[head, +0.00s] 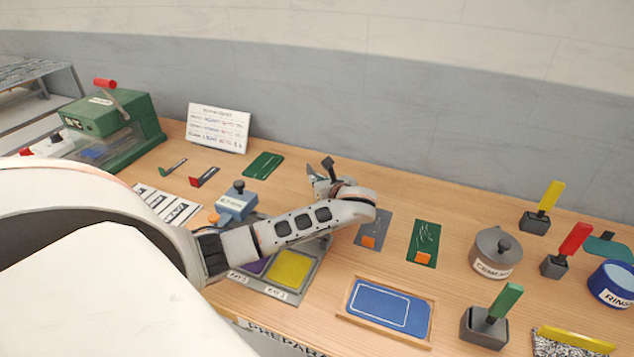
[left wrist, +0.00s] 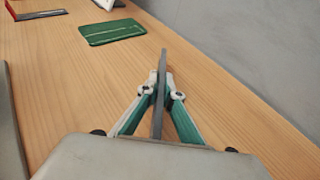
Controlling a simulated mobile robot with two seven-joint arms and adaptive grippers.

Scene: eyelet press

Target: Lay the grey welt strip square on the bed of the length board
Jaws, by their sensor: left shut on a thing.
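My left gripper (head: 322,182) is above the back middle of the table, beyond my bent wrist. In the left wrist view its two green-and-white fingers (left wrist: 162,88) are closed on a thin grey strip (left wrist: 159,95), seen nearly edge-on and reaching past the fingertips. In the head view a dark grey end, likely of this strip (head: 328,167), sticks up above the gripper. The strip looks clear of the table. No board carries a readable length-board label; a white board with dark bars (head: 165,203) lies at the left, partly hidden by my arm. My right gripper is out of view.
A green plate (head: 263,165) lies behind the blue block (head: 237,203). Grey (head: 373,229) and green (head: 424,243) cards with orange pieces lie right of my wrist. A framed blue panel (head: 388,306) lies in front. A lidded pot (head: 496,253) and upright-handled tools stand right.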

